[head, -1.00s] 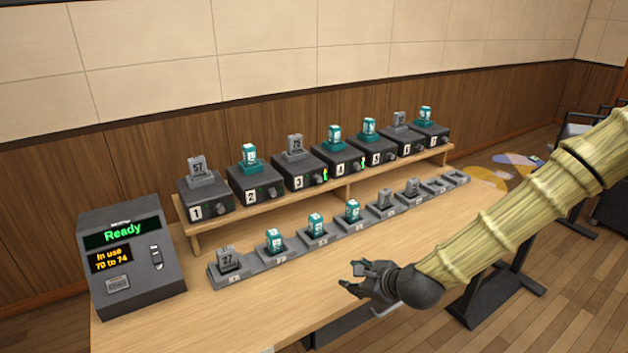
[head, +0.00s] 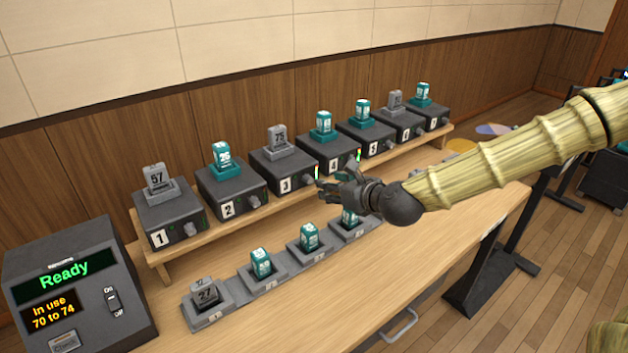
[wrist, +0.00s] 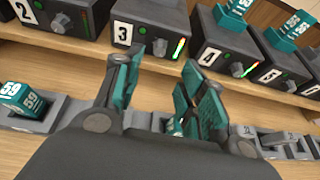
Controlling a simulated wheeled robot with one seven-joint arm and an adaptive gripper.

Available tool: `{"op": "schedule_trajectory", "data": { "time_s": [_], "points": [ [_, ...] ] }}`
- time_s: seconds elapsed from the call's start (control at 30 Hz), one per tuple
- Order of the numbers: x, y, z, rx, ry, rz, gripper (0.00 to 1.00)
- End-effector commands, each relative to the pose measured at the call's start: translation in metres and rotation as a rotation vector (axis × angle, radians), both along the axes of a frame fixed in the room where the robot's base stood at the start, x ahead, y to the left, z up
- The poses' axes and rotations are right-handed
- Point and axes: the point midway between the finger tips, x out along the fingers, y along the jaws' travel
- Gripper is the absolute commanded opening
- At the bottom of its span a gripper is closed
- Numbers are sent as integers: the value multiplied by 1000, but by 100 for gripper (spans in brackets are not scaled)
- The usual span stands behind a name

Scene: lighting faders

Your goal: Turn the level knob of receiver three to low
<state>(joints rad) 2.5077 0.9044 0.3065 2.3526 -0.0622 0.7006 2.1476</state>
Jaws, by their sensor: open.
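Receiver three (head: 283,167) is a dark box marked 3 on the wooden shelf, with a grey block numbered 75 on top. It also shows in the wrist view (wrist: 150,18). Its grey level knob (wrist: 159,47) is on the front face, between a green light and a lit green-to-red level bar (wrist: 179,49). I cannot read the knob's setting. My gripper (head: 323,190) is open and empty, in front of receiver three and a little below its knob. In the wrist view my fingers (wrist: 158,70) are spread either side of the knob, short of it and apart from it.
Receiver two (head: 231,188) and receiver four (head: 327,150) stand close on either side. Below the shelf, a row of grey holders with teal and grey blocks (head: 261,264) lies under my gripper. A console (head: 80,290) reading Ready stands at left. The table front is clear.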

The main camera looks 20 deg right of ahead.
Motion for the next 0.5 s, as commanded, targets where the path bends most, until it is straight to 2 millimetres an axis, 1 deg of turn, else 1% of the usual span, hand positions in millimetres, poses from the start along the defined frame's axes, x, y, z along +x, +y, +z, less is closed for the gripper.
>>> {"op": "schedule_trajectory", "data": {
  "time_s": [0.03, 0.5],
  "points": [
    [5, 2, -4, -3, 2, 2, 41],
    [56, 15, -26, -4, 2, -2, 41]
  ]
}}
